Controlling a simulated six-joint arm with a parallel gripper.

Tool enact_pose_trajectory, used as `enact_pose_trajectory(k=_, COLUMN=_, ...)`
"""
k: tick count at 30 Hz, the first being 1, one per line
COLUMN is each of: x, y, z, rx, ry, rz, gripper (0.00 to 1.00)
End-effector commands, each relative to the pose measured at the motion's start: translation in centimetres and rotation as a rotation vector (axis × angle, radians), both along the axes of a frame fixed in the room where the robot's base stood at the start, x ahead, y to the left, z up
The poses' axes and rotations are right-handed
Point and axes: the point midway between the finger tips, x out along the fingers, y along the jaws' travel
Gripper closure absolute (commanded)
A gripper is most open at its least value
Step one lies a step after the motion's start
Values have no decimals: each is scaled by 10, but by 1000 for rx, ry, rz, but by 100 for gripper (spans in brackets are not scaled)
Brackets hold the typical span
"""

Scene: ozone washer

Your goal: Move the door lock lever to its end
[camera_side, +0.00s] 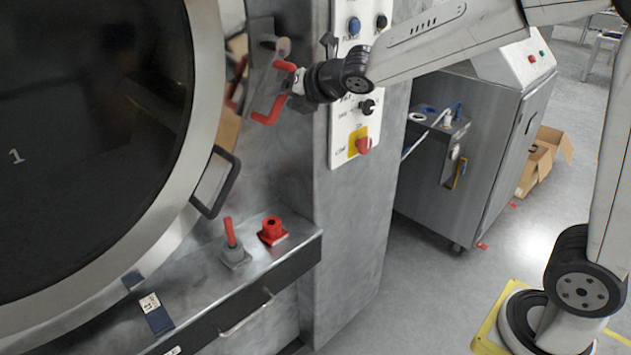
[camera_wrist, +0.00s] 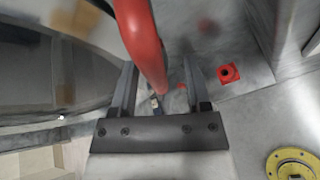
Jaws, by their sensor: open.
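The door lock lever (camera_side: 268,116) appears as a bent red handle beside a grey metal bracket, right of the round door's rim. In the wrist view, its thick red bar (camera_wrist: 143,45) comes in from the top and runs down between my two dark fingers. My gripper (camera_side: 290,84) is at the lever in the side view. It is open, with a finger on each side of the bar in the wrist view (camera_wrist: 158,68). Gaps show beside the bar there. Contact with the lever cannot be told.
The large round door (camera_side: 205,60) fills the left, with a black handle (camera_side: 218,183). A control panel (camera_side: 341,130) stands close right of the lever. Below, a ledge (camera_side: 290,250) carries a small red-handled valve (camera_side: 230,233) and a red fitting (camera_side: 271,230).

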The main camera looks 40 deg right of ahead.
Motion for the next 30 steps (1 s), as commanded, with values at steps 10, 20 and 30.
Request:
enact_pose_trajectory(k=10, x=-43, y=-5, z=1, rx=0, ry=-2, rz=0, gripper=39)
enact_pose_trajectory(k=20, x=-82, y=-9, z=0, rx=0, ry=-3, rz=-1, gripper=39)
enact_pose_trajectory(k=30, x=-106, y=-11, z=0, rx=-1, ry=-1, rz=0, gripper=39)
